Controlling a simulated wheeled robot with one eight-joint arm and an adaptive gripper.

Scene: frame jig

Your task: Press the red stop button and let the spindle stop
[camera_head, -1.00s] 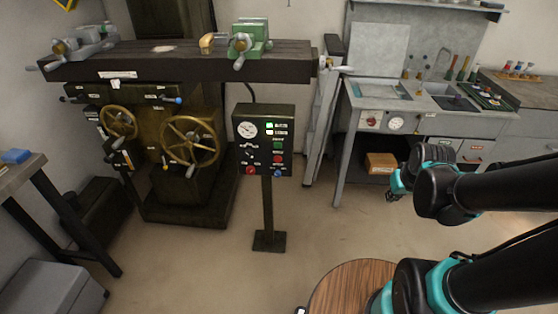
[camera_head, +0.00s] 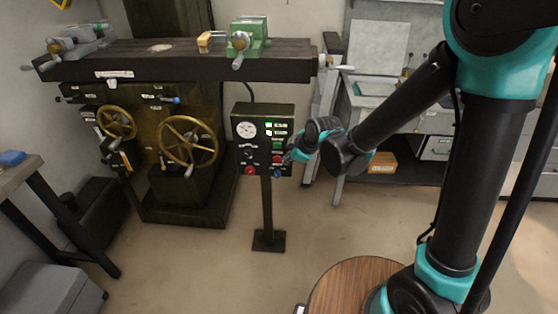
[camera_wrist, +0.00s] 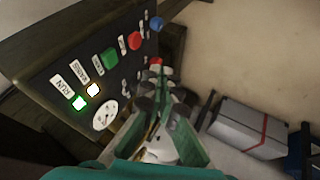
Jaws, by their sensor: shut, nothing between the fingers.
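The dark control panel (camera_head: 263,112) stands on a post, with a dial, lamps and buttons. A red button (camera_wrist: 134,41) sits between a green button (camera_wrist: 110,60) and a blue one (camera_wrist: 157,24); it also shows in the head view (camera_head: 277,159). A second red button (camera_wrist: 156,62) is at the panel's lower left in the head view (camera_head: 250,170). The labels by them are too small to read. My gripper (camera_wrist: 156,84) is shut and empty, close in front of the panel; contact cannot be told. The lamp by the RUN label (camera_wrist: 79,103) glows green.
The milling machine (camera_head: 180,67) with brass handwheels stands left of the panel. A workbench stands behind my arm, with a cardboard box (camera_head: 381,163) below. A round wooden top (camera_head: 345,284) is near my base. Floor around the panel post is clear.

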